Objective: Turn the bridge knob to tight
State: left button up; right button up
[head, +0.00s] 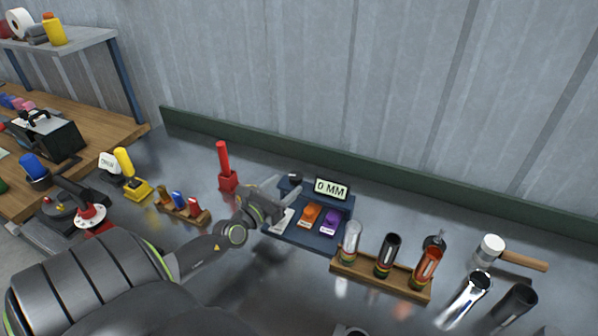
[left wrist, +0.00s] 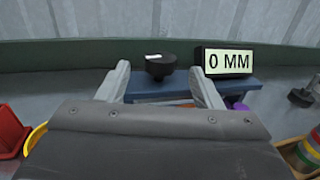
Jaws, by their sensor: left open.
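A round black knob (head: 295,176) with a small white mark on top sits at the back left of a dark blue stand (head: 312,235). It also shows in the left wrist view (left wrist: 160,66), beside a display (left wrist: 228,62) that reads "0 MM". No word such as "tight" is readable on it. My left gripper (head: 297,194) is open over the left part of the stand. In the left wrist view its two fingers (left wrist: 160,88) stand to either side of the knob, which appears beyond and between them, apart from both. My right gripper is not in view.
Orange (head: 310,214) and purple (head: 330,222) pieces sit on the stand. A red upright tool (head: 225,168) is at its left. A wooden rack (head: 378,276) of tubes and a mallet (head: 520,260) are at its right. The green ledge (head: 400,192) runs behind.

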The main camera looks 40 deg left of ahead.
aim_at(300, 173)
pick_arm(q)
jog(key=w, duration=0.7)
jog(key=shift+w+a+b, duration=0.15)
jog(key=shift+a+b, duration=0.15)
jog(key=shift+b, duration=0.05)
jog(key=shift+c, duration=0.8)
jog(key=c, duration=0.8)
jog(key=m+h+b, duration=0.2)
jog(key=h+b, duration=0.2)
jog(key=b, duration=0.8)
jog(key=shift+d+m+b, duration=0.1)
jog(key=shift+m+b, duration=0.3)
jog(key=shift+r+h+b, duration=0.15)
jog(key=shift+h+b, duration=0.25)
jog(key=shift+b, duration=0.15)
